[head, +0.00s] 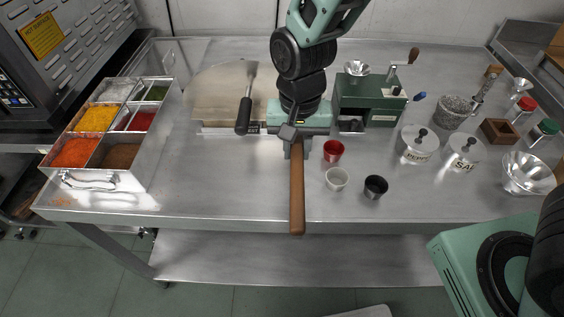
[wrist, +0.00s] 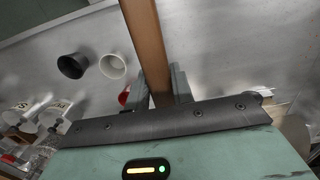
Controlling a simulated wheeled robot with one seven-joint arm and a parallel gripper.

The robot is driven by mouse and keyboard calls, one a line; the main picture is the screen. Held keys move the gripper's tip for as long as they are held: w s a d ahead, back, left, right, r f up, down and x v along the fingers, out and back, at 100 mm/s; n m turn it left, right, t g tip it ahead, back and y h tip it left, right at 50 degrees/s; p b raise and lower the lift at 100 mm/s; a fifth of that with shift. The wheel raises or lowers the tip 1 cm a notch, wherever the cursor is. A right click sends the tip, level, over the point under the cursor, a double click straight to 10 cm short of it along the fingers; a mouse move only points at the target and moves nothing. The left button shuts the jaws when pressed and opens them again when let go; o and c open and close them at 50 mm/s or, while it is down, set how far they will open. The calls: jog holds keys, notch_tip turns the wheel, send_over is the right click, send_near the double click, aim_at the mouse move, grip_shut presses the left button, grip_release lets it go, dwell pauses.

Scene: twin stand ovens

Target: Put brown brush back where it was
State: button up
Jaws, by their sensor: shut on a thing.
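The brown brush (head: 297,195) shows as a long brown wooden handle pointing toward the front edge of the table. My gripper (head: 297,150) is shut on it near its far end, above the middle of the steel table (head: 230,185). In the wrist view the brown handle (wrist: 147,45) runs up between the fingers of my gripper (wrist: 160,88). The brush's bristle end is hidden by the gripper in both views. I cannot tell how high the brush is above the table.
Red (head: 333,151), white (head: 337,180) and black (head: 376,187) cups stand right of the brush. A green grinder (head: 372,92) and lidded jars (head: 419,145) are at right. Front-left table is clear.

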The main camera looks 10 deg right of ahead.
jog(key=shift+w+f, duration=0.1)
jog(key=shift+w, duration=0.25)
notch_tip(320, 180, down, 10)
jog(key=shift+w+a+r+p, duration=0.1)
jog(key=shift+r+p, duration=0.05)
jog(key=shift+p, duration=0.5)
jog(key=shift+f, duration=0.35)
jog(key=o, duration=0.9)
jog(key=shift+r, duration=0.15)
